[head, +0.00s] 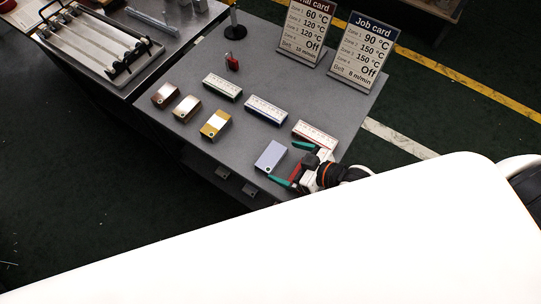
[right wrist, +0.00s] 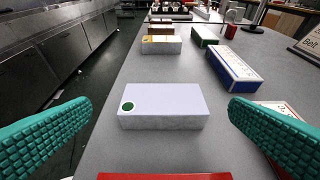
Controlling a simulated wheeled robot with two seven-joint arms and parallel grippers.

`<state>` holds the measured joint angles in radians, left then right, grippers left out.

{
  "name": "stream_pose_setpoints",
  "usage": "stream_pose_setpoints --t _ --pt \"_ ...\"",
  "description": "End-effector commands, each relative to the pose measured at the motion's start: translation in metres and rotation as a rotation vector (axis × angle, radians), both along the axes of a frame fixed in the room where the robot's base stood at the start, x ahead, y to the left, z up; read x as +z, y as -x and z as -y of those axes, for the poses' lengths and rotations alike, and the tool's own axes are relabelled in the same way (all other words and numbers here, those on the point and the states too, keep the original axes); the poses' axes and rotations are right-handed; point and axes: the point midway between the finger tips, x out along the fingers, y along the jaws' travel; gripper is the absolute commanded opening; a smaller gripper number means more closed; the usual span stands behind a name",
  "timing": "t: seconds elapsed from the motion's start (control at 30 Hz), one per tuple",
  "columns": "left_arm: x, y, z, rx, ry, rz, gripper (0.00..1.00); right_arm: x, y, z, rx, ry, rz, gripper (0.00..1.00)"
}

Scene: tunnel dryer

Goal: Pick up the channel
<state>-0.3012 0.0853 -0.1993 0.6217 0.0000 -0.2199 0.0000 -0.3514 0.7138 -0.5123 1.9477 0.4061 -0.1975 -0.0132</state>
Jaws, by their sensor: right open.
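A pale lavender-grey block (head: 270,156) with a green dot lies flat on the grey table. It also shows in the right wrist view (right wrist: 165,105), ahead of and between my fingers. I cannot tell whether it is the channel; a long grey metal piece (head: 152,22) also lies on the left table. My right gripper (head: 291,163) is open, with teal fingers apart beside the pale block's near end. In the right wrist view, the open fingers (right wrist: 160,112) have visible gaps to the block on both sides. My left gripper is not in view.
Gold (head: 215,124), tan (head: 187,108) and brown (head: 165,95) blocks line up beyond. Green-edged (head: 222,87), blue-edged (head: 266,110) and red-edged (head: 314,134) scale blocks lie alongside. A job card (head: 360,53) stands at the far edge. A rack tray (head: 97,43) is on the left table.

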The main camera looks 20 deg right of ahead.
Motion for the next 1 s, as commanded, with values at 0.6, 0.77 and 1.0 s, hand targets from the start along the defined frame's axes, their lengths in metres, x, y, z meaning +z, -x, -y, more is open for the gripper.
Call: stream_pose_setpoints --t 0.6,0.77,1.0 --pt "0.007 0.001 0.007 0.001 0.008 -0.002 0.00 -0.038 -0.046 -0.031 -0.001 -0.001 0.001 1.00" --pt "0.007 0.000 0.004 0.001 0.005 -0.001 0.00 -0.041 -0.048 -0.033 0.000 -0.001 -0.001 1.00" --pt "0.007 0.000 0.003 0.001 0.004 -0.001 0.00 -0.041 -0.048 -0.033 0.000 -0.001 -0.001 0.82"
